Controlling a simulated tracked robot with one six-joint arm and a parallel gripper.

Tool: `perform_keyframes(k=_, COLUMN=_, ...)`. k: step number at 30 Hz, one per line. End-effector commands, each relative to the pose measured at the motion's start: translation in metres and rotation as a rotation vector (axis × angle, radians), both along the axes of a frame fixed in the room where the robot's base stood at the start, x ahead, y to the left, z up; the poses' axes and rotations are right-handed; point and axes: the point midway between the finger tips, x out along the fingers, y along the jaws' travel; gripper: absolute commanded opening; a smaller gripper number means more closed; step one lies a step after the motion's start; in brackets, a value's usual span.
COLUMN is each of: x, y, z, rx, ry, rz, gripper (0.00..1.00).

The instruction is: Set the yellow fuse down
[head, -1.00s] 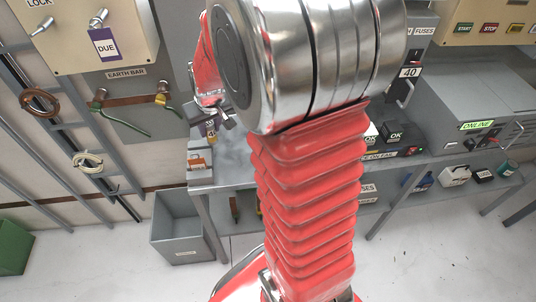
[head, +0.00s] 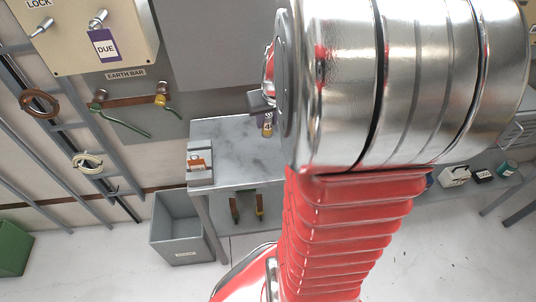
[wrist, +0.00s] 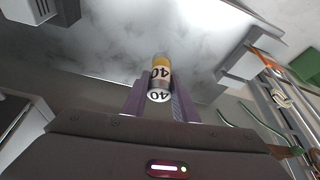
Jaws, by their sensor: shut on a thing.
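The yellow fuse (wrist: 160,72) shows in the wrist view between my gripper's two purple fingers (wrist: 159,98). In the head view the fuse (head: 267,124) hangs beneath my gripper (head: 266,106), mostly beside my large metal arm joint. Behind it is the grey marbled bench top (head: 235,150). I cannot tell whether the fuse touches the bench.
A small holder with an orange-brown item (head: 199,164) stands at the bench's left end. A grey open bin (head: 178,225) is on the floor beside the bench. An earth bar (head: 130,101) with green cables is on the wall. My arm hides the bench's right part.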

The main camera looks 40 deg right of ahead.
Motion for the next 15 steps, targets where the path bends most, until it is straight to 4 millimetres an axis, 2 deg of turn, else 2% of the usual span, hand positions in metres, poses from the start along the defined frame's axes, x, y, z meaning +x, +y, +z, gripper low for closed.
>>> perform_keyframes(k=5, x=0.000, y=0.000, z=-0.013, rx=0.002, ry=0.002, rz=0.001, gripper=0.01)
perform_keyframes(k=12, x=0.000, y=0.001, z=-0.052, rx=0.003, ry=0.003, rz=-0.001, gripper=0.01)
perform_keyframes(k=15, x=0.000, y=0.001, z=-0.061, rx=0.002, ry=0.001, rz=0.000, gripper=0.01)
